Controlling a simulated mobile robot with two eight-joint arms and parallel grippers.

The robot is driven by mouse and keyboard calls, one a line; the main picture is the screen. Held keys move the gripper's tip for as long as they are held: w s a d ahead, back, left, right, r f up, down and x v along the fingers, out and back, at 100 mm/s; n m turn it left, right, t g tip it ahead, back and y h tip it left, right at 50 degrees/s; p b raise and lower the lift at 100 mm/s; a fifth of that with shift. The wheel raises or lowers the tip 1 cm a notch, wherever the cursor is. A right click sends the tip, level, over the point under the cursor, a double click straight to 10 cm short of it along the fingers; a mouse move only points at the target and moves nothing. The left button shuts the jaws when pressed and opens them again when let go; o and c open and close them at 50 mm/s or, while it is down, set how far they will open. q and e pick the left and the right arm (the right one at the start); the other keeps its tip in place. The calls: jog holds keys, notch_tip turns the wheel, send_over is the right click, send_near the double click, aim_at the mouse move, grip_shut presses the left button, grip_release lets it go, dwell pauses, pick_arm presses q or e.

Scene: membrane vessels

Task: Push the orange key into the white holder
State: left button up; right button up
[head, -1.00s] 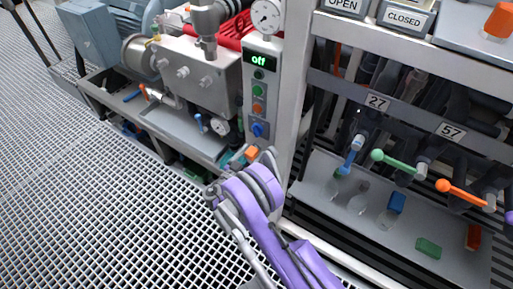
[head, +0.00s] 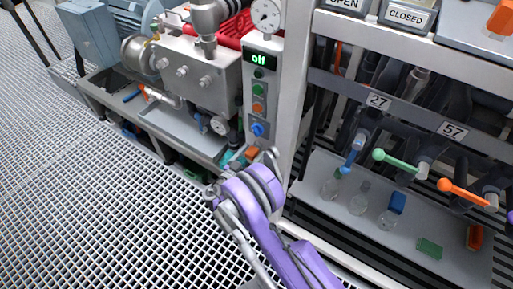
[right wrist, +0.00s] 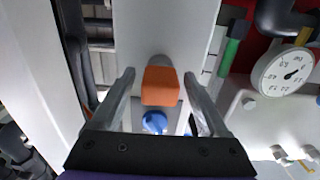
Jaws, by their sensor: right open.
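The orange key (right wrist: 160,87) is a small block between the two fingers of my right gripper (right wrist: 160,80) in the right wrist view. The fingers are open, with a gap on each side of it. In the head view the key (head: 252,153) shows low at the control panel, beyond my right gripper (head: 240,171). My left gripper is not in view.
The panel (head: 262,85) has an "Off" display and a blue button (head: 257,130) close above the key; the button (right wrist: 155,122) is also near my fingers. A white post (head: 293,110) stands right of it. Coloured valve handles and flasks are farther right.

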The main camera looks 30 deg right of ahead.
aim_at(248, 157)
jog(key=shift+c, duration=0.3)
grip_shut()
jog(key=shift+a, duration=0.15)
jog(key=shift+b+v, duration=0.35)
jog(key=shift+v, duration=2.55)
jog(key=shift+f, duration=0.1)
notch_tip(248, 157, down, 11)
jog(key=b, duration=0.2)
jog(key=shift+s+a+f, duration=0.15)
jog(key=shift+s+a, duration=0.1)
jog(key=shift+a, duration=0.15)
